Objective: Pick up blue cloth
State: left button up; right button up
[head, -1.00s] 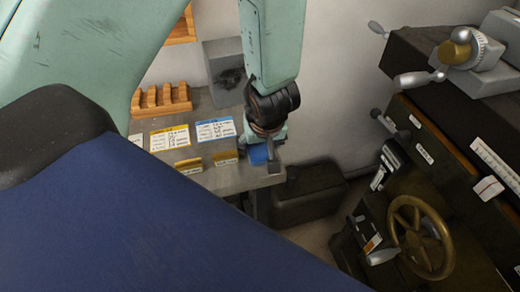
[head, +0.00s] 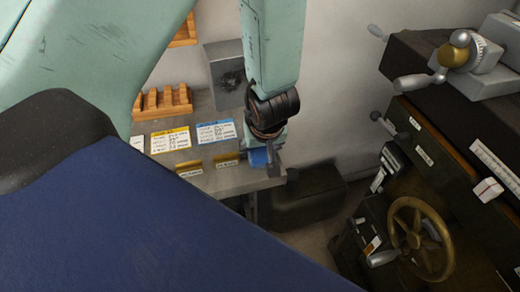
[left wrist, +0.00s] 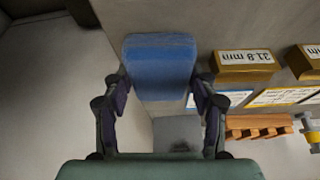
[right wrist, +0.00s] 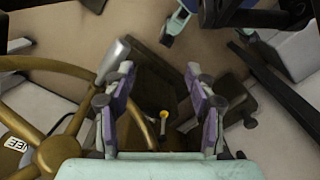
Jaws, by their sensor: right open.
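A folded blue cloth (head: 258,157) lies at the right end of the grey bench, near its edge. It also shows in the left wrist view (left wrist: 160,65) as a thick blue pad. My left gripper (head: 270,156) points down over it, and its arm hides part of the cloth. In the left wrist view my left gripper (left wrist: 159,88) is open, one finger on each side of the cloth; whether the fingers touch it I cannot tell. My right gripper (right wrist: 159,75) is open and empty, in the right wrist view only.
The bench (head: 232,180) carries label cards (head: 171,139), brass blocks (head: 226,160) and a wooden rack (head: 163,102). A dark box (head: 310,195) stands below. A machine with a brass handwheel (head: 420,238) is at the right; this wheel is close to my right gripper (right wrist: 50,150).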

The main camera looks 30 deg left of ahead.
pick_arm(q)
jog(key=c, duration=0.5)
jog(key=shift+r+p, duration=0.3)
jog(key=shift+r, duration=0.25)
notch_tip(320, 180, up, 10)
jog(key=p, duration=0.7)
jog(key=shift+f, duration=0.25)
